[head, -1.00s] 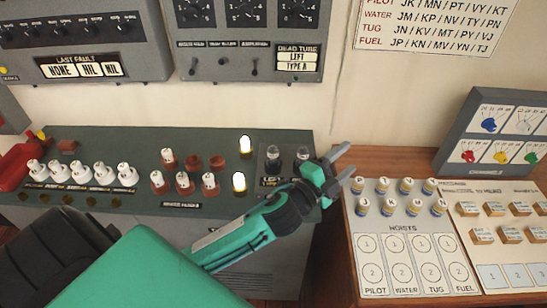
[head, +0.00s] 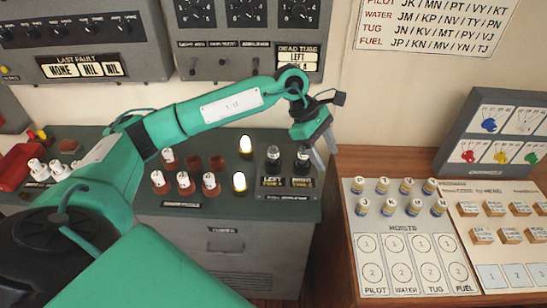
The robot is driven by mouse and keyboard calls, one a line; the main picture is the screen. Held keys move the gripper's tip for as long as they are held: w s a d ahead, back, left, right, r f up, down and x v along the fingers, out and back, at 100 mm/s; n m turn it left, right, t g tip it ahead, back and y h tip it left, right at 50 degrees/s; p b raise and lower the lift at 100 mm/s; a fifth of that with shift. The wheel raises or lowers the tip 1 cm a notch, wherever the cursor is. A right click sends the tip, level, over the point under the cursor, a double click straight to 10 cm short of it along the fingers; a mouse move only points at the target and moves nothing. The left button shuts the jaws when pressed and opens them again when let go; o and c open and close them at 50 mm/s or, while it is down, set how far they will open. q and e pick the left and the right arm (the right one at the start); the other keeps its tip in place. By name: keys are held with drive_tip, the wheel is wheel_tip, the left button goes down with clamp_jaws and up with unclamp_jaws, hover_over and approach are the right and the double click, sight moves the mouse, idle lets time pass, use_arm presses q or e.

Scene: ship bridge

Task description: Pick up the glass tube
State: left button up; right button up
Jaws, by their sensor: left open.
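Two glass tubes with dark bases stand upright in a small grey panel (head: 287,193) at the right end of the green console. The left glass tube (head: 273,155) is above a label reading LEFT. The right glass tube (head: 303,157) stands beside it, close to my gripper. My left gripper (head: 325,152) is open, with its fingers pointing down just right of the right tube. Nothing shows between its fingers. Whether a finger touches that tube I cannot tell. A DEAD TUBE sign (head: 298,58) on the wall unit reads LEFT, with its lower line partly hidden by my arm. My right gripper is out of view.
Two glowing lamps (head: 246,146) and several white-topped pieces in red sockets (head: 183,182) stand left of the tubes. A wooden desk (head: 350,165) with several blue-and-yellow pieces (head: 407,186) is on the right.

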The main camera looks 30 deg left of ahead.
sight(274, 146)
use_arm(q)
drive_tip(key=w+a+r+y, duration=0.1)
drive_tip(key=a+r+y, duration=0.15)
drive_tip(key=a, duration=0.55)
drive_tip(key=a+r+y, duration=0.1)
drive_tip(key=a+y, duration=0.3)
drive_tip(key=a, duration=0.4)
wheel_tip(274, 146, down, 8)
drive_tip(key=p, duration=0.2)
drive_tip(key=shift+d+r+p, duration=0.15)
drive_tip(key=shift+r+p, duration=0.05)
drive_tip(key=shift+p, duration=0.2)
drive_tip(key=shift+f, duration=0.25)
drive_tip(key=shift+f+p, duration=0.45)
drive_tip(key=shift+p, duration=0.15)
wheel_tip(274, 146, down, 4)
drive_tip(key=shift+r+p, duration=0.1)
drive_tip(key=shift+p, duration=1.05)
drive_tip(key=shift+f, duration=0.3)
drive_tip(key=c, duration=1)
drive_tip(key=shift+r, duration=0.1)
drive_tip(key=shift+c, duration=0.2)
